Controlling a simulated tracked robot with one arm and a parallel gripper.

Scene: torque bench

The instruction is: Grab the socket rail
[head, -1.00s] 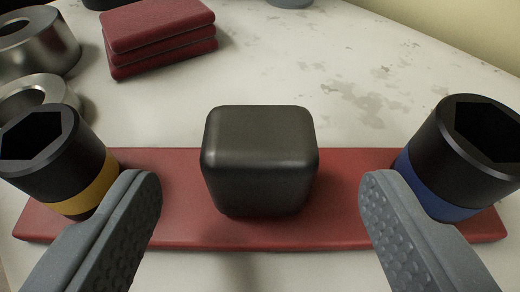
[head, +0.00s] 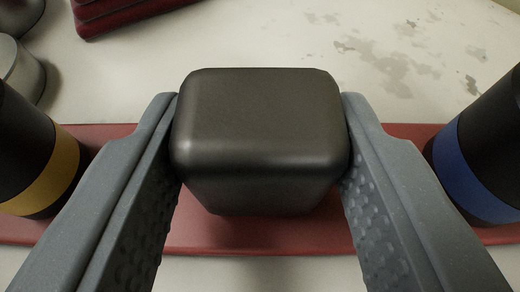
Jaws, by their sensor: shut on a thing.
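The socket rail is a long red base (head: 240,236) lying across the head view on a pale bench. A dark grey rounded block (head: 260,125) stands at its middle. A black socket with a yellow band (head: 40,175) stands at its left, and a black socket with a blue band (head: 475,180) at its right, both cut by the picture edges. My gripper (head: 261,140) is shut on the block, with one grey finger against each side. The fingers hide parts of the red base.
Red stacked slabs (head: 125,14) lie at the upper left, cut by the frame. Silver metal rings (head: 20,70) stand at the left edge. The stained bench top (head: 300,40) behind the block is clear toward the upper right.

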